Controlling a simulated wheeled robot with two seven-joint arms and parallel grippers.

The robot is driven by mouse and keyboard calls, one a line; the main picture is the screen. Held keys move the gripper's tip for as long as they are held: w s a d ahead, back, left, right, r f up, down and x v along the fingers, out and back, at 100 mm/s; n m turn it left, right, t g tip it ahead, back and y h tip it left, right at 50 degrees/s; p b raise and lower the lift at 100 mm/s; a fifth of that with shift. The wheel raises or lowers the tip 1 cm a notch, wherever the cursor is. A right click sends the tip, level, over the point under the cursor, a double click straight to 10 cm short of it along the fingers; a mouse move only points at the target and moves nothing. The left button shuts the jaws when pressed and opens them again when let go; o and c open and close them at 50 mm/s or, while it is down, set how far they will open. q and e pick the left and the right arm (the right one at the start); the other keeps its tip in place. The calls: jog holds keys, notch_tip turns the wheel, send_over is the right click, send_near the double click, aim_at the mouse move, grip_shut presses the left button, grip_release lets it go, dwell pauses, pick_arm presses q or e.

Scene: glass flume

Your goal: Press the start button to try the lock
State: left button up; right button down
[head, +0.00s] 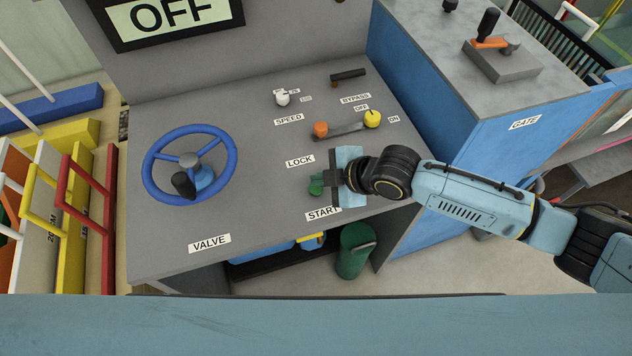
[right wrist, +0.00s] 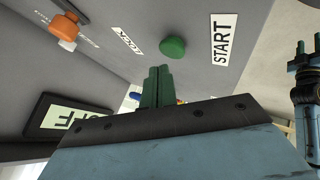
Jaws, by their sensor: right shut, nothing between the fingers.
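The green start button (right wrist: 173,47) is a rounded dome on the grey console, beside the white START label (right wrist: 221,40) in the right wrist view. My right gripper (right wrist: 157,72) is shut and empty, its green fingers together just short of the button, with a small gap in that view. In the head view my right gripper (head: 317,183) is over the console above the START label (head: 322,213); button and green fingers are hard to tell apart there. My left gripper (right wrist: 304,50) shows at the right edge of the wrist view, its fingers apart; it is outside the head view.
The LOCK label (head: 299,161) lies near an orange knob (head: 320,129) and a yellow knob (head: 372,118). A blue valve wheel (head: 190,164) stands left on the console. A display (head: 168,17) reads OFF. A blue-sided GATE cabinet (head: 480,120) rises at right.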

aim_at(321, 189)
jog(key=shift+r, duration=0.15)
notch_tip(321, 189, up, 6)
jog(key=p, duration=0.5)
jog(key=shift+p, duration=0.35)
